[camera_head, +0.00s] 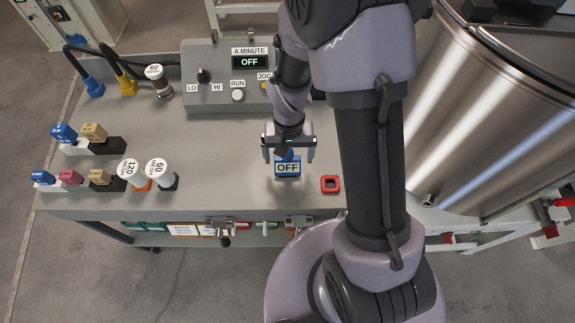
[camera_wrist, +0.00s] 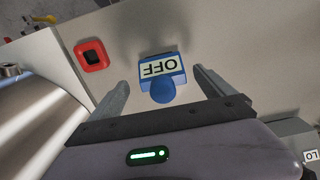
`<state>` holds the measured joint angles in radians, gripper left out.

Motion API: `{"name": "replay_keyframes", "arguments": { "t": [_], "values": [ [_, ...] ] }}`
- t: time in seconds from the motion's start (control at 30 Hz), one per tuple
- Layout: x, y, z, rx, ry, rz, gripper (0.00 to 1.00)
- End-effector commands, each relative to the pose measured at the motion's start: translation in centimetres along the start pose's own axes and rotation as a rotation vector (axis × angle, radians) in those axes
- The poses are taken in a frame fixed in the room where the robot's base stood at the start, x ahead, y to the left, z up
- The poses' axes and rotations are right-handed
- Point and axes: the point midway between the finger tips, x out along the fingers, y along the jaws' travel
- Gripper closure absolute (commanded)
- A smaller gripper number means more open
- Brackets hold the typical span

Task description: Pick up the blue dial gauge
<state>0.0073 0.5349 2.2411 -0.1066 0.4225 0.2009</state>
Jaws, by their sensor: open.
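A small blue block (camera_head: 288,168) with a pale plate reading OFF stands on the grey bench top, right below my gripper. It also shows in the wrist view (camera_wrist: 172,78), where a round blue knob stands out from it. No dial face shows on it, so I cannot tell if it is the dial gauge. My gripper (camera_head: 288,153) is open and empty, pointing down. In the wrist view its fingers (camera_wrist: 162,82) are on either side of the blue block and knob, with a gap on both sides. The exact height between fingertips and block is unclear.
A red square frame (camera_head: 330,184) lies right of the block. A control panel (camera_head: 222,98) stands behind. Blue, tan and pink blocks (camera_head: 70,177) and white-capped cylinders (camera_head: 157,171) stand at left. A large steel tank (camera_head: 490,110) is at right. The bench's middle is clear.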

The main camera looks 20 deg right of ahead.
Motion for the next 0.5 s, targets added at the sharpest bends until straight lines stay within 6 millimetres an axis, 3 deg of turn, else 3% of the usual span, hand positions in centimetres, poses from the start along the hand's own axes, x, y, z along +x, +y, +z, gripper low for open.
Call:
{"name": "replay_keyframes", "arguments": {
  "t": [0.03,0.13,0.33,0.5],
  "values": [
    [1.6,-0.2,0.1,-0.002,-0.002,0.001,0.07],
    [3.4,-0.2,0.1,-0.001,-0.002,0.001,0.07],
    [3.4,-0.3,0.0,-0.001,0.0,0.0,0.07],
    [3.3,-0.3,0.0,-0.001,0.0,0.0,0.39]
  ]
}}
